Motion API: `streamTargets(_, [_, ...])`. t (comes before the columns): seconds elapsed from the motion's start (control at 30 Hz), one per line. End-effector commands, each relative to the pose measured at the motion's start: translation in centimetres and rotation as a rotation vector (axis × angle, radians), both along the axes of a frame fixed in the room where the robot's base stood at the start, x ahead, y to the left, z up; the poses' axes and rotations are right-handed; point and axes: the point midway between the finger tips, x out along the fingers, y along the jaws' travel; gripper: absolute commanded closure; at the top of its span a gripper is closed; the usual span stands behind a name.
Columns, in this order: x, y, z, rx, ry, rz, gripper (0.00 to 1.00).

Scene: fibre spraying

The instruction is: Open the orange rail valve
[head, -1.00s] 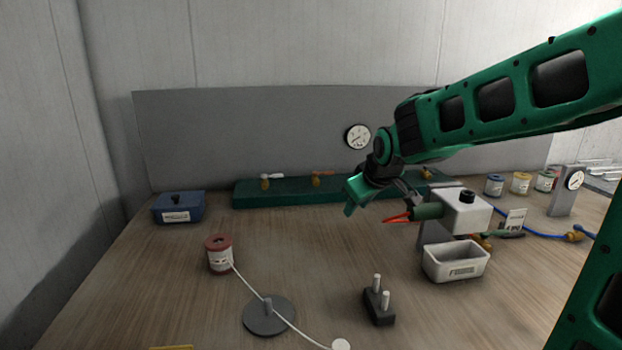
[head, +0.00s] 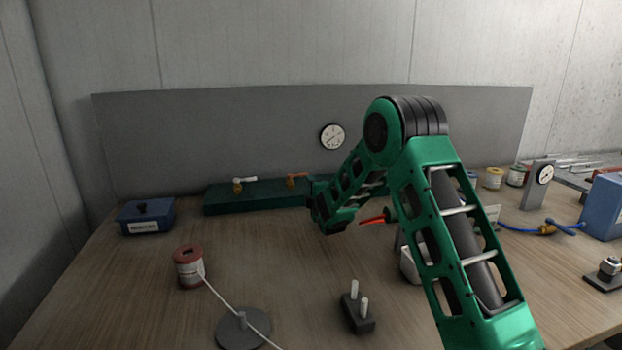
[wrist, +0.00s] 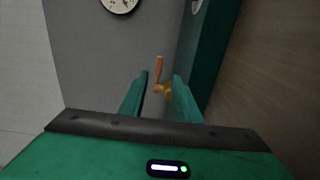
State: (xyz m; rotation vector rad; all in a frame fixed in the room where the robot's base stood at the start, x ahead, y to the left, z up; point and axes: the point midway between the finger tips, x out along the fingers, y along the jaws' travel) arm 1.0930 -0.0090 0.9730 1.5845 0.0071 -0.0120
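The orange rail valve (head: 298,177) sits on the dark green rail (head: 262,195) at the back of the table, with an orange lever on a brass body. In the wrist view the orange lever (wrist: 159,68) stands above its brass body (wrist: 168,91), ahead of and between my fingers. My gripper (wrist: 161,82) is open, with a finger on each side of the valve in the picture. Contact cannot be made out. In the head view my arm hides most of the gripper, which is close to the right of the valve.
A white-levered valve (head: 239,184) stands left of the orange one on the same rail. A grey panel (head: 200,130) with a round gauge (head: 332,136) rises behind. A blue box (head: 147,217) and a red spool (head: 189,267) lie to the left. My arm covers the rail's right part.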

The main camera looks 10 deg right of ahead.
Motion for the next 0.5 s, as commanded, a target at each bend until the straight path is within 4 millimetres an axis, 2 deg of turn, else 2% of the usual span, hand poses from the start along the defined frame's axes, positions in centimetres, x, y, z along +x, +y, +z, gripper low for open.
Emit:
streamTargets(0.17, [1.2,0.2,-0.2,-0.016,-0.013,0.002,0.70])
streamTargets(0.5, [6.8,0.4,-0.2,-0.013,-0.013,0.004,0.70])
